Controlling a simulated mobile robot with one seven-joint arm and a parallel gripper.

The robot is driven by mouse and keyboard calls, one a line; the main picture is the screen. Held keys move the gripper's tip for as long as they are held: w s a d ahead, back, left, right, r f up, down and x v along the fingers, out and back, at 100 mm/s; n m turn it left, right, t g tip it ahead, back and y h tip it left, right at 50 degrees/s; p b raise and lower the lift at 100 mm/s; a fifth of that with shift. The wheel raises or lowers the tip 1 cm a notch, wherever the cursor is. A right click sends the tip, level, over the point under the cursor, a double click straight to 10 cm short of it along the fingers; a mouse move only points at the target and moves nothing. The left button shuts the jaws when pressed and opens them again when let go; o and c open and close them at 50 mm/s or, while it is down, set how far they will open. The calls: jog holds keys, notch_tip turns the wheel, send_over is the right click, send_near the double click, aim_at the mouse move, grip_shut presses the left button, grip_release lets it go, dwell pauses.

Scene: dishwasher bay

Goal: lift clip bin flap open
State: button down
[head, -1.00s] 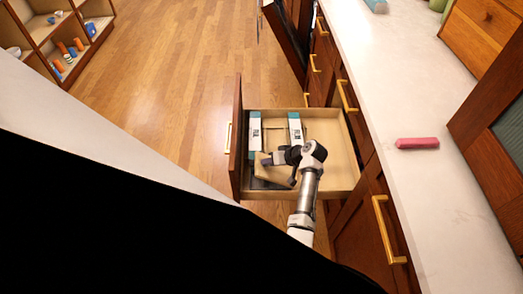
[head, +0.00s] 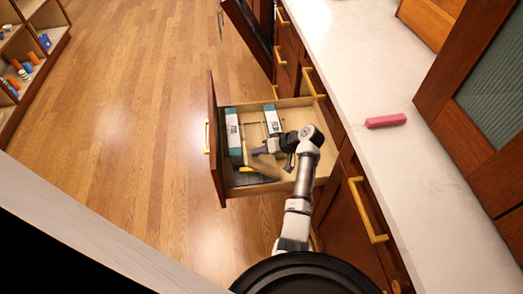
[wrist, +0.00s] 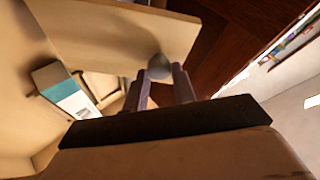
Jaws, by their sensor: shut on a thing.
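The bin flap is a tan wooden panel (head: 263,166) in the open drawer, standing tilted with a dark space and a bit of yellow showing beside its lower edge. In the wrist view the flap (wrist: 115,35) crosses the upper left, with a round grey knob (wrist: 158,67) at its edge. My gripper (head: 259,151) reaches into the drawer from the right. In the wrist view the two fingers of my gripper (wrist: 162,82) are at the knob, one on each side, with a narrow gap between them. The exact contact is partly hidden by the fingers.
The drawer (head: 298,102) holds two white-and-teal boxes, one at the left (head: 233,132) and one near the back (head: 272,121). A counter (head: 385,160) with a pink block (head: 386,121) runs along the right. The floor (head: 130,120) left of the drawer is clear.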

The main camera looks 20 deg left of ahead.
jog(key=shift+w+a+r, duration=0.1)
jog(key=shift+w+r, duration=0.05)
jog(key=shift+r, duration=0.2)
dwell(0.4)
jog(key=c, duration=1.4)
grip_release()
jog(key=shift+o, duration=1.2)
jog(key=shift+f, duration=0.15)
jog(key=shift+b+v, duration=0.75)
jog(key=shift+v, duration=3)
